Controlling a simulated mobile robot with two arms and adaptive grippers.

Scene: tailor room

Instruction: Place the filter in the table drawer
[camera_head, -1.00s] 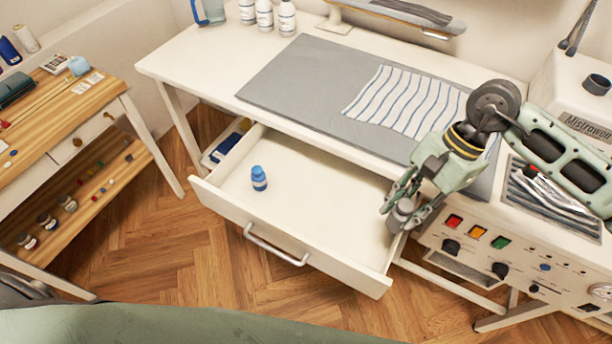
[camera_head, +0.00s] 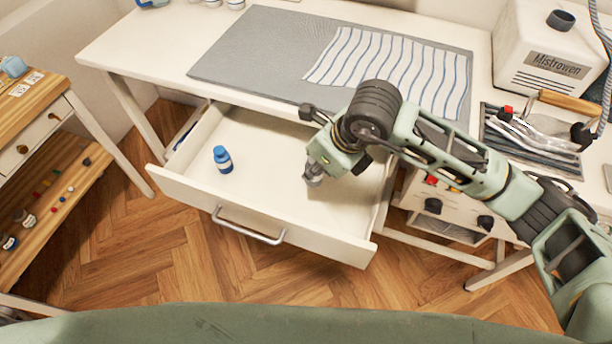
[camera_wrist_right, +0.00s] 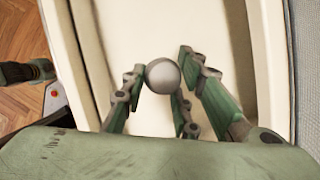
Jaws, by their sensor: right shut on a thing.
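The table drawer (camera_head: 262,218) is pulled open under the white table. My right gripper (camera_head: 314,176) is over the right part of the drawer, pointing down. It is shut on the filter (camera_head: 313,173), a small grey metallic piece. In the right wrist view the filter (camera_wrist_right: 163,76) shows as a round grey top between the green fingers, with the pale drawer floor (camera_wrist_right: 150,118) beneath. I cannot tell whether the filter touches the drawer floor. My left gripper is not in view.
Grey cloth and striped fabric (camera_head: 390,70) lie on the table (camera_head: 150,60) above. A control panel with knobs (camera_head: 433,205) is just right of the drawer. The drawer's middle is clear.

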